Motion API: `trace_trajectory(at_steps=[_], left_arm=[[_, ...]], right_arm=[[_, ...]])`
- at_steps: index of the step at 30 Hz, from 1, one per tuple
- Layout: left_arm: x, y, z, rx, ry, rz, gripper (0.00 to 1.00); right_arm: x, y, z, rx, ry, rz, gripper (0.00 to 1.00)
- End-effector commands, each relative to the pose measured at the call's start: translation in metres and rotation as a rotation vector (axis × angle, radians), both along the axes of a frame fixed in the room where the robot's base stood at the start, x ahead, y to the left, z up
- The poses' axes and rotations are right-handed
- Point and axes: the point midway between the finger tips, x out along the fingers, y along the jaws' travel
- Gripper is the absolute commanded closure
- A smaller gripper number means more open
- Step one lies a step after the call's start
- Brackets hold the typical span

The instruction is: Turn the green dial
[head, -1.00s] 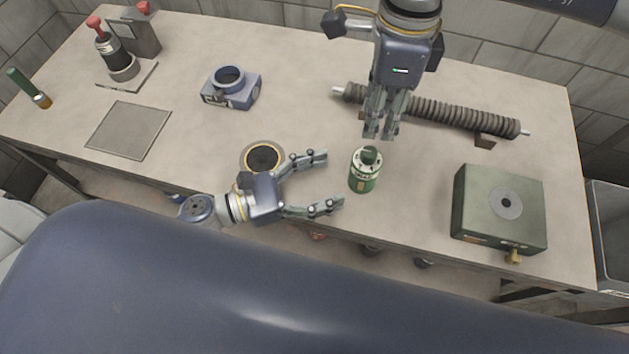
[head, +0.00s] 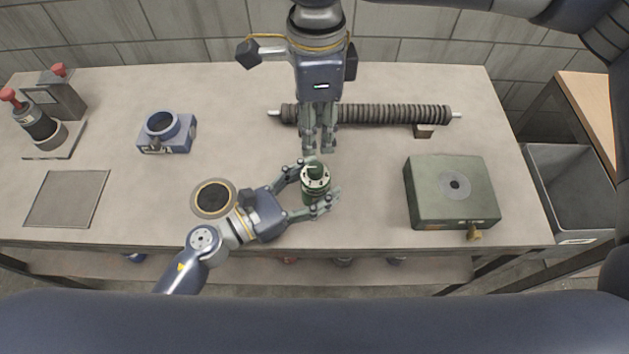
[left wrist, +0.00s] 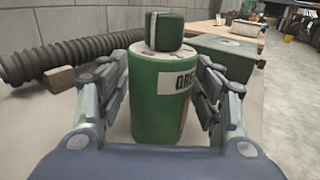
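The green dial (head: 315,170) is a knob on the pale, marked top of a green canister (head: 311,195). In the left wrist view the dial (left wrist: 164,32) has a pale stripe, and the canister (left wrist: 155,105) stands upright. My left gripper (head: 323,178) has one finger on each side of the canister, very near its wall; firm contact cannot be made out. My right gripper (head: 318,151) points down just behind the dial, apart from it. Its fingers are close together with a narrow gap and nothing between them.
A ribbed mesh tube (head: 370,114) lies behind my right gripper. A green box (head: 430,195) stands on the right. A round dark-centred disc (head: 214,198) lies left of the canister. A blue ring holder (head: 167,133) is farther left. The table's front edge is close to the canister.

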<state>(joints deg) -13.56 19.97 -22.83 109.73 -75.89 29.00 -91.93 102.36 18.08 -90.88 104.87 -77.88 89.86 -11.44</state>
Motion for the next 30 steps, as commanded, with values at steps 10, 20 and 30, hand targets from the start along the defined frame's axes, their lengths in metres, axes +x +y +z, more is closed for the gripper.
trace_trajectory(at_steps=[10,20,30], left_arm=[[0.000,0.000,0.000,0.000,0.000,0.000,0.82],[0.000,0.000,0.000,0.000,0.000,0.000,0.82],[0.000,0.000,0.000,0.000,0.000,0.000,0.82]], right_arm=[[0.000,0.000,0.000,0.000,0.000,-0.015,0.56],[-0.001,0.001,0.008,0.001,0.001,-0.381,0.56],[-0.001,0.000,0.018,0.000,0.000,-0.874,0.56]])
